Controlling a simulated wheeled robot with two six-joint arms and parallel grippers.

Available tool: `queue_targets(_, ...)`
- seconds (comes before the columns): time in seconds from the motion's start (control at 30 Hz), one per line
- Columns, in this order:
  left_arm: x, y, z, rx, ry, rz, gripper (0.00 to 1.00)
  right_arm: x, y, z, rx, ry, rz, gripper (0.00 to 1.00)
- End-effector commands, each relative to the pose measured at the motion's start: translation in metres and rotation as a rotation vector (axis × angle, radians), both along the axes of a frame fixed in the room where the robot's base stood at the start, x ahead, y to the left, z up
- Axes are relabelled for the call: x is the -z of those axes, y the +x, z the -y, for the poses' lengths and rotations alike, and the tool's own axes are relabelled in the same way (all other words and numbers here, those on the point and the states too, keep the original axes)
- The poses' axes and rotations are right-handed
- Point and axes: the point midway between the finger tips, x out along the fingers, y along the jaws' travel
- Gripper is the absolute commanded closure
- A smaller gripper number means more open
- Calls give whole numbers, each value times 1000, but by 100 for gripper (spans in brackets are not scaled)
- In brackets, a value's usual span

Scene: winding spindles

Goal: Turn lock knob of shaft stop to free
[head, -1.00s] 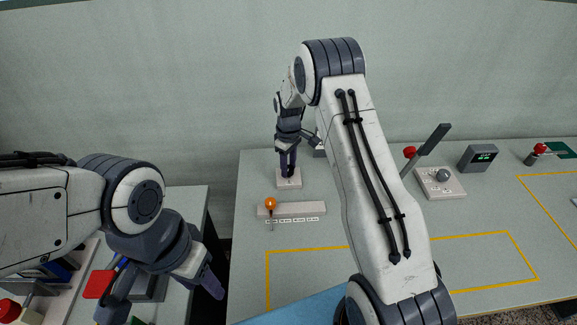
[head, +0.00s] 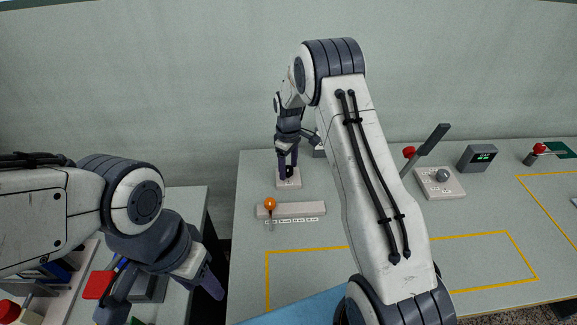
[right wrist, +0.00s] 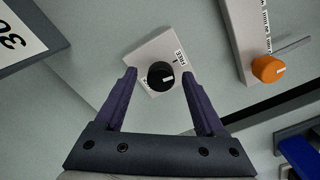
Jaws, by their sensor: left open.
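The lock knob (right wrist: 161,75) is a black round knob with a white mark, on a pale square plate (right wrist: 139,55) in the right wrist view. A label reading FREE (right wrist: 180,58) sits at the plate's edge; another label is partly hidden by the knob. The knob's white mark points to the right in that view. My right gripper (right wrist: 158,78) is open, its purple fingers on either side of the knob with gaps. In the head view it stands over the plate (head: 296,182) at the back. My left gripper (head: 165,290) is open and empty at the lower left.
A pale bar with an orange knob (head: 270,204) lies in front of the plate. To the right are a lever box (head: 453,190), a display with green text (head: 484,153) and a red-knobbed lever (head: 540,148). Yellow outlines mark bare table.

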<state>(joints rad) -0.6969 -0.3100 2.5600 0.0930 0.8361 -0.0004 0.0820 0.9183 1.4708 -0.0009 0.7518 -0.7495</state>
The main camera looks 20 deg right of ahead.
Motion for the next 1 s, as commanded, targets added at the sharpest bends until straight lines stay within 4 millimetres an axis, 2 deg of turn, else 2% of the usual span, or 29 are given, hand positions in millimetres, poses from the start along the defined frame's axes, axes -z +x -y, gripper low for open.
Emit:
queue_targets(0.13, 1, 0, 0, 0, 0, 0, 50, -3, 0, 0, 0, 1, 1, 28)
queue_targets(0.23, 4, 0, 0, 0, 0, 0, 50, -15, 1, 0, 0, 0, 4, 28)
queue_targets(0.5, 13, 0, 0, 0, 0, 0, 50, -68, 1, 0, 0, -1, 6, 28)
queue_targets(0.7, 16, 0, 0, 0, 0, 0, 50, -96, 1, 1, 1, 0, 1, 28)
queue_targets(1.0, 16, 0, 0, 0, 0, 0, 50, -105, 0, 1, 1, 0, 0, 28)
